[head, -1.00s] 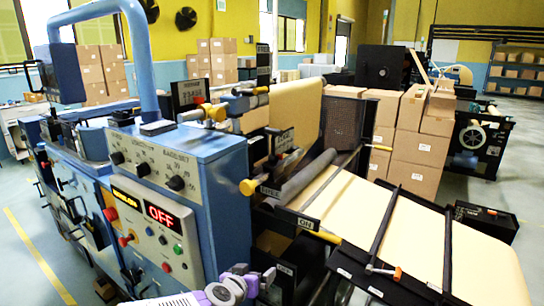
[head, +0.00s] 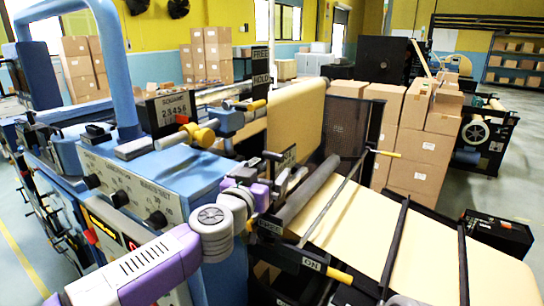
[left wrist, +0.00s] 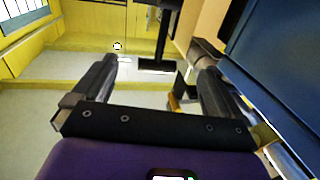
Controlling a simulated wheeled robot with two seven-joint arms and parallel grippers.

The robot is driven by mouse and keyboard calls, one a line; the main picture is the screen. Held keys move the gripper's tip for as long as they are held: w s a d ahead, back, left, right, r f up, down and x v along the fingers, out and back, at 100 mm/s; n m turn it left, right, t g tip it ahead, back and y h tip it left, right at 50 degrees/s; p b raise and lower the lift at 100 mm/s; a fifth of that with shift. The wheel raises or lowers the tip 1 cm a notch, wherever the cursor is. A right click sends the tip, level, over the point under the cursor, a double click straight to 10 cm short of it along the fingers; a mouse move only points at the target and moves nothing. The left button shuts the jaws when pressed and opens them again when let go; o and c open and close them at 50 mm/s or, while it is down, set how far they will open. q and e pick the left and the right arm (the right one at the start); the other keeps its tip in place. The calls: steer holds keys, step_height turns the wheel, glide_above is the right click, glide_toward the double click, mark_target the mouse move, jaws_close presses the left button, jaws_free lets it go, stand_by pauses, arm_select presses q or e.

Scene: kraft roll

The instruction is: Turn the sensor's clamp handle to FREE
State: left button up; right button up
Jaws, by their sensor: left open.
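In the head view a sensor (head: 228,122) with a blue body sits on the rail above the blue cabinet. Its clamp handle (head: 256,105), dark with a yellow tip, points right, just below the HOLD half of an upright black FREE/HOLD plate (head: 261,66). FREE is the upper half. My left gripper (head: 285,164) is open and empty, to the right of and below the handle, apart from it. In the left wrist view the open fingers (left wrist: 155,84) have nothing between them. My right gripper is not in view.
A yellow knob (head: 203,137) and a counter box (head: 168,112) stand left of the handle. A dark roller (head: 306,188) and the kraft web (head: 365,218) lie right of my left gripper. Another FREE label (head: 270,227) and ON label (head: 313,264) are lower down.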

mark_target(272, 164)
arm_select(q)
steer(key=shift+w+d, duration=0.3)
steer(key=shift+p+x, duration=0.7)
steer(key=shift+x, duration=2.1)
steer(key=shift+a, duration=0.1)
